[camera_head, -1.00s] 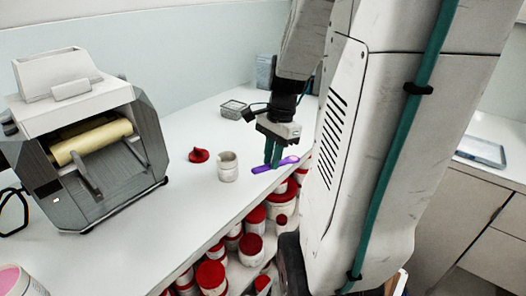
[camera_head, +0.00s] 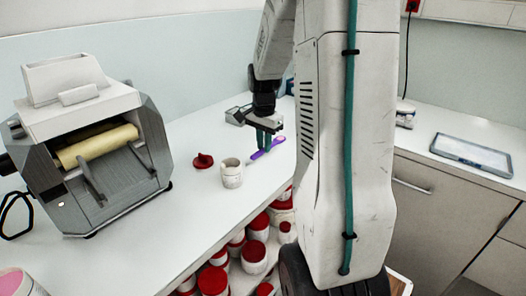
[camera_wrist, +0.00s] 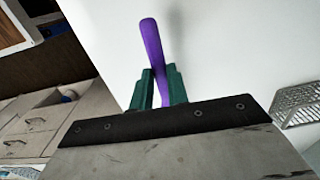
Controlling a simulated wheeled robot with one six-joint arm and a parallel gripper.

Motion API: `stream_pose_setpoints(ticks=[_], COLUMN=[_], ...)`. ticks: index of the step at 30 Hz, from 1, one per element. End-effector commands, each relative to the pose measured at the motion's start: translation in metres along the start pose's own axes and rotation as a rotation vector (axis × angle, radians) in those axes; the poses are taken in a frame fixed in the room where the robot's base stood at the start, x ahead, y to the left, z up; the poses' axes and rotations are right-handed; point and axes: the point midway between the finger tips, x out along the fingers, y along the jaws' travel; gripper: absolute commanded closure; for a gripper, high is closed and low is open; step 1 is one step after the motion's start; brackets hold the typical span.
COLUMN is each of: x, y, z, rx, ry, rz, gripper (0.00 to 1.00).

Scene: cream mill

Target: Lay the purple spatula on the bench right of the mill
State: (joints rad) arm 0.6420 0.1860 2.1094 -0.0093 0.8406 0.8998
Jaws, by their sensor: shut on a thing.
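The purple spatula (camera_head: 267,148) is between the green fingers of my gripper (camera_head: 264,146), over the bench (camera_head: 205,220) right of the mill (camera_head: 95,150). In the wrist view the spatula (camera_wrist: 153,50) sticks out past the shut fingers (camera_wrist: 158,92), with white bench surface beside it. I cannot tell whether it touches the bench. The mill is grey and white with a cream roller, at the left of the bench. A white jar (camera_head: 231,173) stands between the mill and my gripper, and a red lid (camera_head: 203,161) lies behind the jar.
A wire basket (camera_wrist: 300,104) stands on the bench near my gripper. Several red-lidded jars (camera_head: 254,252) sit below the bench edge. A lower counter (camera_head: 420,140) with a tray (camera_head: 471,152) is at the right.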

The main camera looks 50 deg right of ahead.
Motion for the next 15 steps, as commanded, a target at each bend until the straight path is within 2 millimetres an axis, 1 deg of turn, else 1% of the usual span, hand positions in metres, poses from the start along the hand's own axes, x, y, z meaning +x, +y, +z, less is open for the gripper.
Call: stream_pose_setpoints(ticks=[1,5,12,15], x=[0.001,0.004,0.034,0.036], y=[-0.005,-0.008,-0.008,-0.008], z=[-0.003,-0.004,-0.004,-0.004], rx=[0.0,0.001,0.001,0.001], ry=[-0.001,-0.001,-0.002,-0.001], rz=[0.001,0.001,0.002,0.001], gripper=[1.0,1.0,1.0,1.0])
